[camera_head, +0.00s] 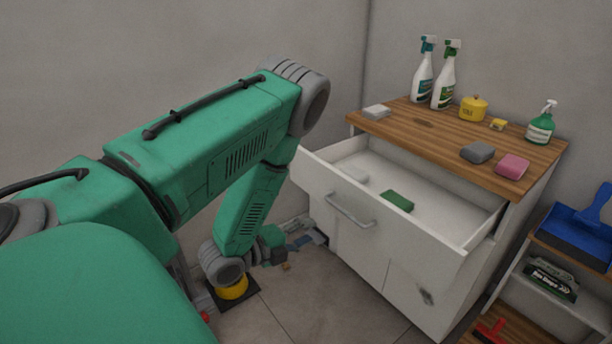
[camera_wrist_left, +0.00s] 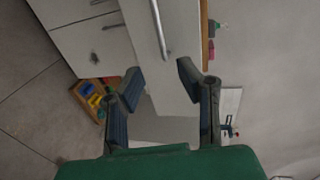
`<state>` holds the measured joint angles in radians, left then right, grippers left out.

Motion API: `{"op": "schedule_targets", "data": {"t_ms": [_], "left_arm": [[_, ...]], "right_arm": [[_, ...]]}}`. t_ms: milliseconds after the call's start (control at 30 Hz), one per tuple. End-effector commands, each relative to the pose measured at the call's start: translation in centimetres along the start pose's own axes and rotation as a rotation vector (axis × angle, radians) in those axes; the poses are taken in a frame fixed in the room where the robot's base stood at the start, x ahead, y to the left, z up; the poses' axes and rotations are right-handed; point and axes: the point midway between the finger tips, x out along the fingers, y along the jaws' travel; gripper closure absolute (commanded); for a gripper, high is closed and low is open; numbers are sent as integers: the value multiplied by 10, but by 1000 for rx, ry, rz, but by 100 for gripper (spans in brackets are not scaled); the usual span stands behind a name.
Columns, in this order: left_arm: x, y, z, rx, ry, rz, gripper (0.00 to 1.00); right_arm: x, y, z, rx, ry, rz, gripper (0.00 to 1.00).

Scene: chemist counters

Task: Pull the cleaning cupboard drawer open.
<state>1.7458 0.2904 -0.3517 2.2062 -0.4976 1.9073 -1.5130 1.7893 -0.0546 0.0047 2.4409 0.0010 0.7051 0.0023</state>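The white cleaning cupboard (camera_head: 375,255) stands at the right, and its top drawer (camera_head: 425,232) is pulled out, with its inside showing. A green sponge (camera_head: 397,201) and a pale block (camera_head: 353,172) lie in the drawer. The drawer's metal bar handle (camera_head: 350,212) is on its front; it also shows in the left wrist view (camera_wrist_left: 158,28). My left gripper (camera_head: 312,235) is low, to the left of the cupboard and below the handle. In the left wrist view my left gripper (camera_wrist_left: 160,78) has its fingers spread, with the handle beyond the fingertips and not between them. My right gripper is not in view.
The wooden top (camera_head: 425,123) holds spray bottles (camera_head: 443,82), a yellow pot (camera_head: 473,108) and sponges (camera_head: 512,166). A shelf at the right holds a blue dustpan (camera_head: 575,237) and a box (camera_head: 551,279). The tiled floor (camera_head: 315,310) before the cupboard is clear.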

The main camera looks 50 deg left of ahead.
Motion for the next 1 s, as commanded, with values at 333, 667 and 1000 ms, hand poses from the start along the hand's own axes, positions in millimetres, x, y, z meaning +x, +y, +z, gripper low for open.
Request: {"op": "schedule_targets", "data": {"t_ms": [333, 667, 1000], "left_arm": [[0, 0, 0, -1, -1, 0, 69], [-22, 2, 0, -1, -1, 5, 69], [-74, 2, 3, -7, -9, 3, 69]], "right_arm": [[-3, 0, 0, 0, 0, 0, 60], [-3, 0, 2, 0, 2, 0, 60], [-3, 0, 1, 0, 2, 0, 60]]}}
